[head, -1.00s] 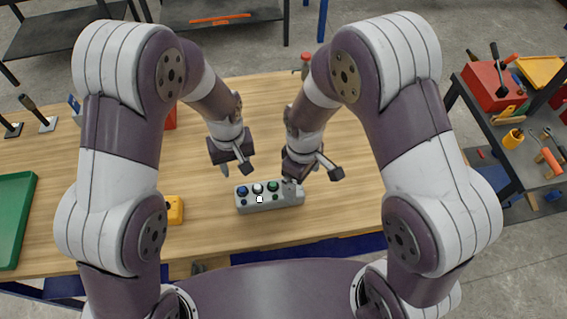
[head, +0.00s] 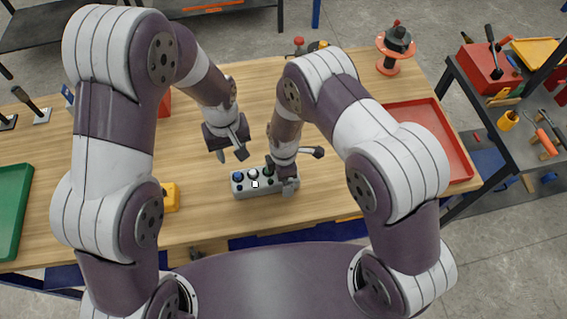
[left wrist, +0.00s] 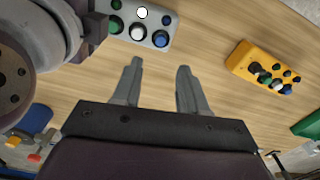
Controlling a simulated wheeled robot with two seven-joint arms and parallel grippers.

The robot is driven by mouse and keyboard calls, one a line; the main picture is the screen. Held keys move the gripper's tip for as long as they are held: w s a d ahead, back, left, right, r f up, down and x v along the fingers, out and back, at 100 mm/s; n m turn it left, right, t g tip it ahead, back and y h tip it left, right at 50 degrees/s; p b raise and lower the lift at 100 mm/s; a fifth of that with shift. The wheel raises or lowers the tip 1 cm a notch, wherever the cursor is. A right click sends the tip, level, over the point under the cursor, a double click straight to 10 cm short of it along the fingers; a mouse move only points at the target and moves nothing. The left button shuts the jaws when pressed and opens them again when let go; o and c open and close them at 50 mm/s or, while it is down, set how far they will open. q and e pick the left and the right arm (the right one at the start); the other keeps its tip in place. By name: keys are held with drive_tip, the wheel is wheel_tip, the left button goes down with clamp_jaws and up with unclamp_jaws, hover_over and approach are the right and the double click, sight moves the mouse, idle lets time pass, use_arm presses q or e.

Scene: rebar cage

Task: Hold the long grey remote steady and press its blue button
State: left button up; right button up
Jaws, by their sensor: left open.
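The long grey remote (head: 262,190) lies on the wooden table in front of me. Its blue button (head: 238,177) is at the left end, beside white and green ones. In the left wrist view the remote (left wrist: 149,22) is at the top, with the blue button (left wrist: 160,39) towards its right end. My left gripper (head: 231,155) is open and empty, just behind and above the remote's left end. Its two spread fingers (left wrist: 159,70) point towards the remote, apart from it. My right gripper (head: 288,186) is at the remote's right end; its grip is largely hidden.
A yellow button box (head: 171,198) stands left of the remote; it also shows in the left wrist view (left wrist: 262,68). A green tray (head: 12,210) is at far left and a red tray (head: 455,142) at right. Bare table lies between the yellow box and remote.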

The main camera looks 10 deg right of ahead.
use_arm(q)
drive_tip(key=shift+a, duration=0.1)
use_arm(e)
drive_tip(key=shift+a+f, duration=0.1)
drive_tip(key=shift+f, duration=0.25)
drive_tip(key=c, duration=1)
use_arm(q)
drive_tip(key=shift+c, duration=1.2)
use_arm(e)
drive_tip(key=shift+c, duration=1.3)
use_arm(q)
clamp_jaws()
